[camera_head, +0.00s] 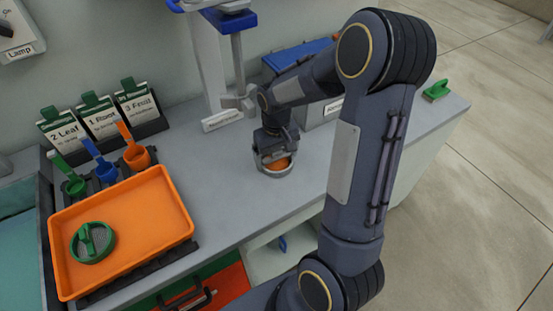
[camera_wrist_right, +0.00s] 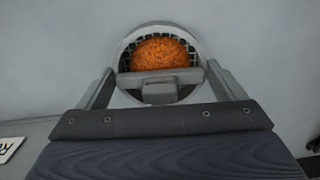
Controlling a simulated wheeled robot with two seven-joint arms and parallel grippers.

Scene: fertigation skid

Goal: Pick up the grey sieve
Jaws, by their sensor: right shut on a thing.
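The grey sieve (camera_head: 277,171) is a round grey ring with a mesh, low over or on the grey counter just right of the middle in the head view. An orange piece shows inside it. In the right wrist view the sieve (camera_wrist_right: 128,52) is at the top centre, with a grey bar across its near side and the orange piece (camera_wrist_right: 160,53) over the mesh. My right gripper (camera_head: 271,150) is directly above the sieve and shut on its grey bar. I cannot tell whether the sieve touches the counter. My left gripper is not in view.
An orange tray (camera_head: 150,215) holding a green sieve (camera_head: 93,243) is at the left. Green, blue and orange scoops (camera_head: 135,150) stand behind it, before labelled packets (camera_head: 100,117). A blue-lidded box (camera_head: 300,55) is behind my arm. The counter around the grey sieve is clear.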

